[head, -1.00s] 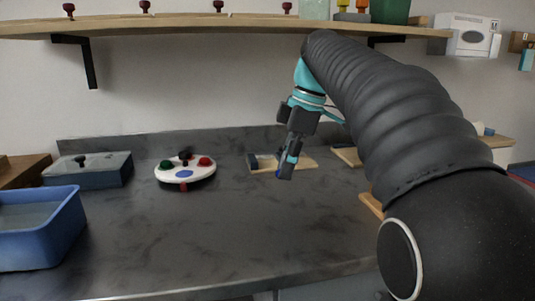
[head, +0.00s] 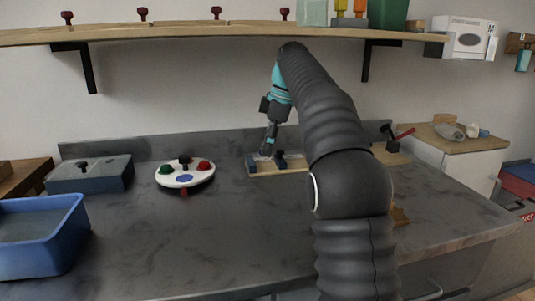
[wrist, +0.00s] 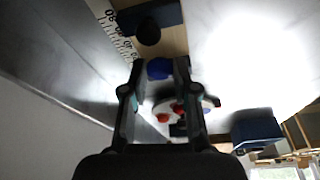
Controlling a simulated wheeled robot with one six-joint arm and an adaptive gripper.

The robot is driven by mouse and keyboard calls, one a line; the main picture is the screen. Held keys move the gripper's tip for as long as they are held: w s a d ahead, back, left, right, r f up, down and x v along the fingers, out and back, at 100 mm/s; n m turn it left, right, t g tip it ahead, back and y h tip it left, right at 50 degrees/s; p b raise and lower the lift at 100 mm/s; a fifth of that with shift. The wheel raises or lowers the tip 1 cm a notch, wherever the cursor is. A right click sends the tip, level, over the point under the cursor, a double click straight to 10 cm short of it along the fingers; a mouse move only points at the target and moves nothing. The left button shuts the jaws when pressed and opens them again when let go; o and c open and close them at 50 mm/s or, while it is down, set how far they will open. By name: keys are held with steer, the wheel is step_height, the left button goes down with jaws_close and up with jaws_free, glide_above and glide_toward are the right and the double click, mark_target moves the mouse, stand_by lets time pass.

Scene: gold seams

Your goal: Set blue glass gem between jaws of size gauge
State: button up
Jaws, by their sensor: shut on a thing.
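My gripper (head: 266,153) points down over the size gauge at the back of the counter. In the wrist view my gripper (wrist: 161,66) is shut on the blue glass gem (wrist: 159,69), which shows between its fingertips. The gem cannot be made out in the head view. The size gauge is a pale wooden board (head: 283,171) with a dark block (head: 252,164) at its left end and a second dark piece (head: 283,158) to the right. The wrist view shows its printed scale (wrist: 122,38) and a dark jaw (wrist: 158,17). The gem's exact height above the board is unclear.
A white round stand (head: 172,179) with red, green and black knobs and a blue patch is left of the gauge. A grey box (head: 90,175) and a blue basin (head: 40,250) lie farther left. A shelf (head: 180,33) hangs above. The front counter is clear.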

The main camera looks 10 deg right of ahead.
steer(key=shift+f+b, duration=0.55)
steer(key=shift+f, duration=1.15)
steer(key=o, duration=0.9)
steer(key=shift+d+r, duration=0.1)
steer(key=shift+r, duration=0.35)
steer(key=p+v, duration=0.1)
steer(key=v, duration=0.2)
steer(key=shift+p, duration=0.3)
steer(key=s+d, duration=0.1)
steer(key=d, duration=0.2)
steer(key=s+d, duration=0.1)
steer(key=d, duration=0.3)
steer(key=s+d, duration=0.1)
steer(key=d, duration=0.3)
steer(key=shift+d+f, duration=0.2)
steer(key=shift+f, duration=0.2)
